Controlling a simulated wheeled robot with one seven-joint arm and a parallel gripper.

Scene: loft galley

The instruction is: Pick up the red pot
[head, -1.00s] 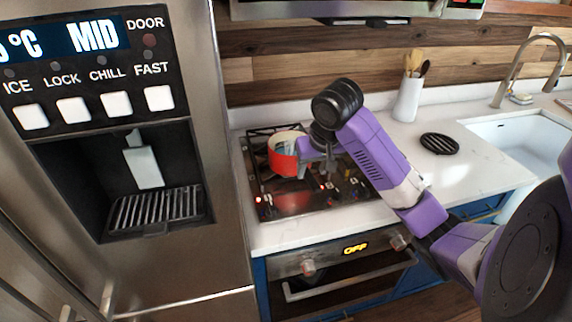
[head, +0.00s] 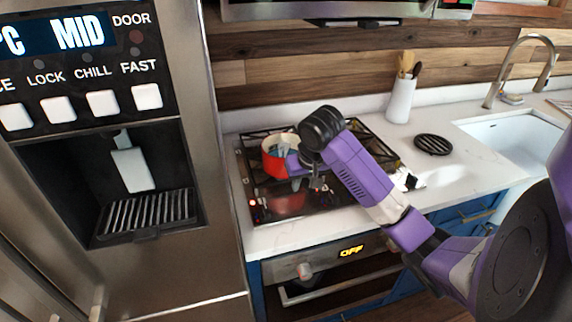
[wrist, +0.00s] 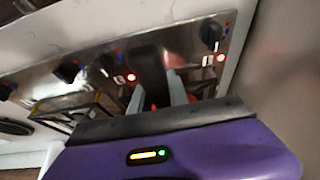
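The red pot (head: 271,167) stands on the left part of the cooktop in the head view, its pale inside partly visible. My gripper (head: 290,168) reaches down at the pot's right side. One grey finger shows inside the pot and the other outside, astride its wall. In the wrist view my gripper's fingers (wrist: 157,95) stand apart with a gap between them. Small red patches show beside the fingers; most of the pot is hidden behind the gripper body there. I cannot tell whether a finger touches the wall.
The cooktop (head: 262,213) has black grates and front knobs. A steel fridge (head: 215,270) rises close on the left. A utensil holder (head: 400,101), a black trivet (head: 433,144) and a sink (head: 515,135) are to the right. An oven (head: 340,285) is below.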

